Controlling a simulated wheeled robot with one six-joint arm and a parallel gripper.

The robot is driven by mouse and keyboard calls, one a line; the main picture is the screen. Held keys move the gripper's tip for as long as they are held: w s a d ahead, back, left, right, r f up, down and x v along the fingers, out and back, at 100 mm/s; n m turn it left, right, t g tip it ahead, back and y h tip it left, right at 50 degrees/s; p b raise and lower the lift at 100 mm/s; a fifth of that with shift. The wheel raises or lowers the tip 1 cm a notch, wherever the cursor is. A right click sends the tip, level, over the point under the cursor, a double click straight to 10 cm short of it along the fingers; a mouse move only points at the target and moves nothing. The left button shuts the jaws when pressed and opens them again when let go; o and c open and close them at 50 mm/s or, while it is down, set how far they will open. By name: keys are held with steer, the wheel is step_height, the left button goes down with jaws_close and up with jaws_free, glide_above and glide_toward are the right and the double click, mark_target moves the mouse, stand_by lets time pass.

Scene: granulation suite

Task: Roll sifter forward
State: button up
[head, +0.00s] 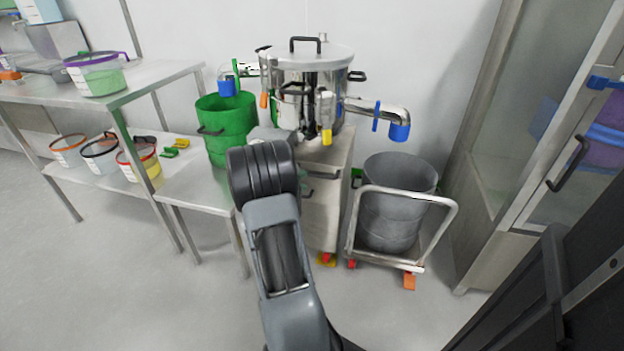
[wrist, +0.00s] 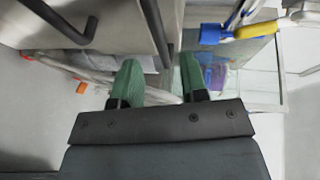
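The sifter (head: 306,75) is a steel drum with a lid and black handles, on a grey wheeled cabinet (head: 325,205). A blue-tipped spout (head: 390,118) sticks out on its right and another on its left. A red and yellow caster brake shows at the cabinet's foot. My arm covers part of the cabinet front, and my gripper is hidden in the head view. In the wrist view my gripper (wrist: 160,78) has its two green fingertips apart. A black bar handle (wrist: 156,30) lies in line with the gap; I cannot tell whether it is between the fingers.
A grey bin (head: 398,205) on a wheeled cart stands close on the right. A green bin (head: 228,125) stands on the low bench (head: 200,190) at left. A shelved table (head: 150,75) is further left, a glass-doored cabinet (head: 540,130) at right. Floor at lower left is clear.

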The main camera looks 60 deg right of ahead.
mark_target(311, 175)
steer(key=b+x, duration=0.1)
steer(key=x, duration=0.5)
steer(key=shift+s+d, duration=0.1)
steer(key=shift+d, duration=0.15)
steer(key=shift+c, duration=0.4)
jaws_close()
